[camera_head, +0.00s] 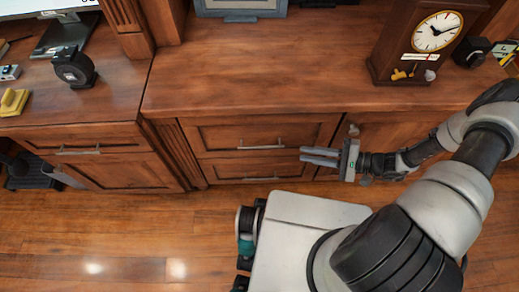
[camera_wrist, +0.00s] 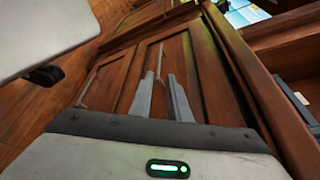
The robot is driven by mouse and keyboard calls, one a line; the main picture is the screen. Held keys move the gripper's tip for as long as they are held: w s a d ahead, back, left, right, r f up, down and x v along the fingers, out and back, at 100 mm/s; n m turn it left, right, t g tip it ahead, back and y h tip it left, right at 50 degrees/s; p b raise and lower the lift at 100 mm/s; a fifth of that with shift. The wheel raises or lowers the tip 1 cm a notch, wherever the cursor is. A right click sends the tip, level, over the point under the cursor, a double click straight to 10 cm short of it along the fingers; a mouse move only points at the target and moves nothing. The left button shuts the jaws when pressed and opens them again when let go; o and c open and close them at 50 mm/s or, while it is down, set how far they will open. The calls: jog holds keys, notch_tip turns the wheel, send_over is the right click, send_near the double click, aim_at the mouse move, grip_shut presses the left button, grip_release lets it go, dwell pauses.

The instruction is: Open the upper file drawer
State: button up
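The upper file drawer (camera_head: 220,136) is a wood front with a metal bar handle (camera_head: 262,146), under the middle countertop. It looks closed. In the wrist view the upper drawer (camera_wrist: 195,70) shows its handle (camera_wrist: 161,57) just beyond my fingertips. My gripper (camera_head: 303,155) is to the right of the handle, in front of the drawer's right end, fingers pointing left. In the wrist view my gripper (camera_wrist: 161,76) has its two fingers apart with nothing between them. It does not appear to touch the handle.
A lower drawer (camera_head: 225,170) with its own handle sits directly below. A cabinet door is to the right, partly behind my arm. The countertop (camera_head: 260,85) overhangs above, with a clock (camera_head: 425,45) at right. Open wood floor (camera_head: 120,235) lies in front.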

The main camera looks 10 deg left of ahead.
aim_at(259, 147)
jog(key=b+x, duration=0.2)
jog(key=x, duration=1.5)
jog(key=shift+a+f, duration=0.15)
jog(key=shift+a, duration=0.1)
grip_shut()
dwell(0.6)
